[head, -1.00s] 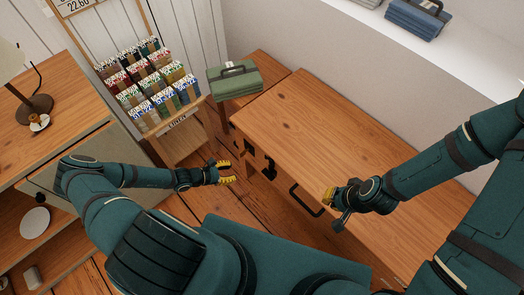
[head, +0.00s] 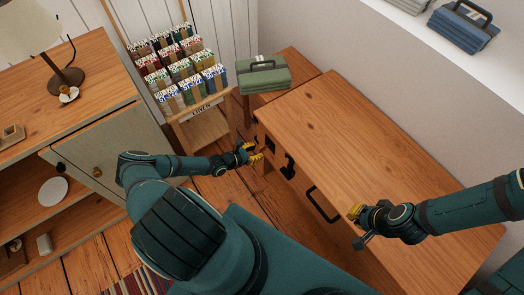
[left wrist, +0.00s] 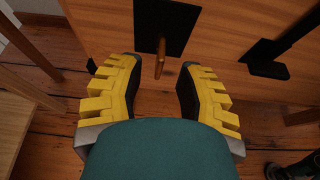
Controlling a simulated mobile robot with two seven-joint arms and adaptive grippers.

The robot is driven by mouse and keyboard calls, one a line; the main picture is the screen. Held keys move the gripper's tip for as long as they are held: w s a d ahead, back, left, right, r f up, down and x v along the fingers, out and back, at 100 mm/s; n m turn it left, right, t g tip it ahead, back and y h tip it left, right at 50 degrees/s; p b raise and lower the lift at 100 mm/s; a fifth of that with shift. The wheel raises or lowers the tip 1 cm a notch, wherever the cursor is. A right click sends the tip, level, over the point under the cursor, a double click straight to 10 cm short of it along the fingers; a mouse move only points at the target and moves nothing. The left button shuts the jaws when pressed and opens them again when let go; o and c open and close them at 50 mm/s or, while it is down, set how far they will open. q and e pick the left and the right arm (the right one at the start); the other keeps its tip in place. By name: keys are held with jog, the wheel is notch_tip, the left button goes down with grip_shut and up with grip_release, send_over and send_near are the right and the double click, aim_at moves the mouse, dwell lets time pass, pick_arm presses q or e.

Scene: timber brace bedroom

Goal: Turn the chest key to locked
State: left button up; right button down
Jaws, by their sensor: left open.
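The wooden chest (head: 350,130) fills the right of the head view. In the left wrist view its front carries a black lock plate (left wrist: 166,22), with the brass-coloured key (left wrist: 161,57) sticking out and hanging narrow side towards me. My left gripper (head: 257,154) is at the chest's front near the lock. In the left wrist view my left gripper (left wrist: 159,72) is open, and the key shows between its yellow fingertips with space on both sides. My right gripper (head: 355,213) is over the chest's near edge; its finger opening is unclear.
A black latch (head: 288,167) and a black handle (head: 322,205) are on the chest's front. A green case (head: 263,76) stands behind its far end. A rack of colourful packets (head: 188,70) and a cabinet (head: 95,150) stand left.

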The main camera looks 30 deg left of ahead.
aim_at(262, 149)
pick_arm(q)
jog(key=shift+b+x, duration=0.45)
jog(key=shift+x, duration=1.35)
jog(key=shift+c, duration=0.3)
grip_shut()
